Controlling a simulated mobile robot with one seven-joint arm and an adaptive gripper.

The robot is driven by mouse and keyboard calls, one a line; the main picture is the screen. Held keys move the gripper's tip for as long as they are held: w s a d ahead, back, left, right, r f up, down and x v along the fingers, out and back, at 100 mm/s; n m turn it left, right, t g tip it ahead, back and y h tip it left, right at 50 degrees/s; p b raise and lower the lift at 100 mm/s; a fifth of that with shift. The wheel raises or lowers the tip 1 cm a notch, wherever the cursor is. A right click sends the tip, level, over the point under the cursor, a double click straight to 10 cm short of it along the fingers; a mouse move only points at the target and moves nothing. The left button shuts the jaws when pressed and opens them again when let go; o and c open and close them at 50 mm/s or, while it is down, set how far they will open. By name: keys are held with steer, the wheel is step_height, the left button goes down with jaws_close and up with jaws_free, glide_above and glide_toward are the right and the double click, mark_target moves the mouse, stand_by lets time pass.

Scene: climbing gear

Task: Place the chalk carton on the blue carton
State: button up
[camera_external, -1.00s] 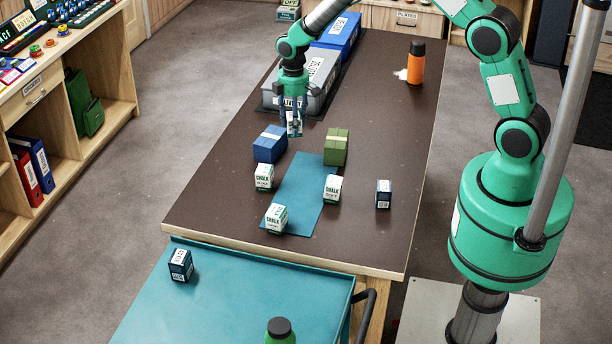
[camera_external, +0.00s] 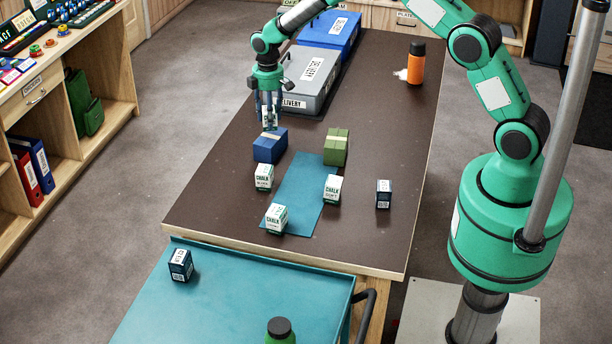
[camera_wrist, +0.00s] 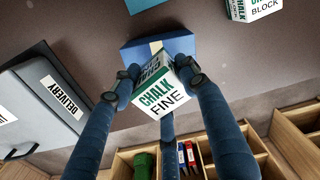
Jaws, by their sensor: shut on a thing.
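My gripper (camera_external: 268,120) is shut on a white and green chalk carton, mostly hidden by the fingers in the external view. In the wrist view the held chalk carton (camera_wrist: 160,92) reads "CHALK FINE" and sits tilted in the picture between the fingers. The blue carton (camera_external: 268,147), with a pale band, stands on the brown table just below my gripper. In the wrist view the blue carton (camera_wrist: 140,52) shows behind the held carton, partly covered by it. I cannot tell whether the two touch.
A green carton (camera_external: 336,147) stands right of the blue one. Chalk cartons stand at front left (camera_external: 264,177), front middle (camera_external: 277,219) and right (camera_external: 332,188), around a teal mat (camera_external: 301,200). A dark carton (camera_external: 383,194) stands farther right. A grey delivery box (camera_external: 312,78) lies behind.

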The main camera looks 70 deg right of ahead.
steer(key=shift+f, duration=1.75)
steer(key=shift+f, duration=0.1)
steer(key=o, duration=1.2)
steer(key=shift+b, duration=0.3)
steer(key=shift+o, duration=0.2)
step_height(320, 180, up, 12)
steer(key=shift+r+p, duration=0.1)
steer(key=shift+p, duration=0.55)
